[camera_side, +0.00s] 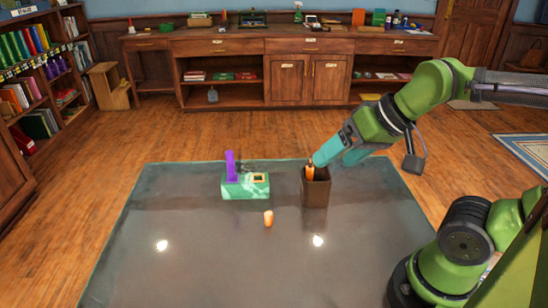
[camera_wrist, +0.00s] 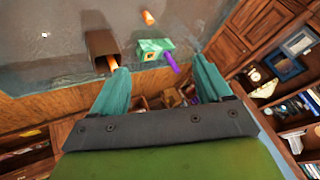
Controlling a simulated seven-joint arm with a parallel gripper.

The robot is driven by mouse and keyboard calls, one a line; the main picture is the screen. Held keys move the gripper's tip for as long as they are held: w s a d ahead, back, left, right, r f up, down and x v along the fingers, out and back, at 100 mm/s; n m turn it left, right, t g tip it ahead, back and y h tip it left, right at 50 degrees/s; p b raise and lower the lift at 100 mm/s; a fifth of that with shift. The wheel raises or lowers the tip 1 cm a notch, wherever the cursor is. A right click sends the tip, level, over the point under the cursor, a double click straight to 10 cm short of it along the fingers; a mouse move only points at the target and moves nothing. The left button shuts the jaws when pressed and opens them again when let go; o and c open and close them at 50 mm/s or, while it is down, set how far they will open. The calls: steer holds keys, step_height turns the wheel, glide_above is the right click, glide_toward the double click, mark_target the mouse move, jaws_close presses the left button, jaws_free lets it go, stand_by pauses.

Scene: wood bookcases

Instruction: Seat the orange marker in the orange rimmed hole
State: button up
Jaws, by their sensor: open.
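An orange marker (camera_side: 310,173) stands upright in a dark brown open-topped box (camera_side: 316,193); its lower part is hidden inside. It also shows at the box mouth in the wrist view (camera_wrist: 113,63). My gripper (camera_side: 321,159) is open, its teal fingers tilted down just above and right of the marker; in the wrist view the marker is beside the left fingertip, not between the fingers. A green block (camera_side: 245,190) stands left of the box. It has an orange rimmed hole (camera_side: 259,177) at its right end and a purple marker (camera_side: 230,165) upright at its left end.
A short orange piece (camera_side: 268,218) is on the grey table (camera_side: 215,260) in front of the block and box. The front and left of the table are clear. Wood cabinets (camera_side: 289,79) stand well behind.

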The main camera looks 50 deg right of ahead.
steer(key=c, duration=0.7)
steer(key=m+g+h, duration=0.2)
steer(key=m+g, duration=0.1)
steer(key=g, duration=0.3)
glide_above(309, 178)
steer(key=shift+w+d+r+m+g, duration=0.6)
steer(key=shift+r+m, duration=0.4)
steer(key=shift+r, duration=0.45)
step_height(309, 178, down, 11)
steer(key=shift+s+a+f, duration=0.2)
steer(key=shift+s+f, duration=0.05)
steer(key=shift+f, duration=1.2)
steer(key=shift+s+f, duration=0.1)
steer(key=shift+f, duration=1.2)
